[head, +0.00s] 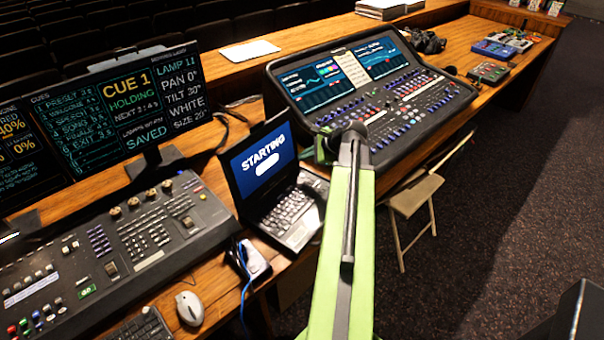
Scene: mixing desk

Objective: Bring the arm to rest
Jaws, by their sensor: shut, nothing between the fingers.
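My green arm (341,290) reaches up from the bottom middle of the head view. A dark joint (355,131) tops it, in front of the lower left edge of the large mixing console (385,119). A dark rod runs along the green link. I cannot make out my gripper or its fingers; nothing held shows. The arm hides part of the desk's front edge and the floor behind it.
An open laptop (292,205) showing "STARTING" stands left of the arm. Further left are a lighting console (120,245), monitors (112,108) and a mouse (190,308). A wooden folding chair (415,195) stands right of the arm. Carpet (500,235) is open further right.

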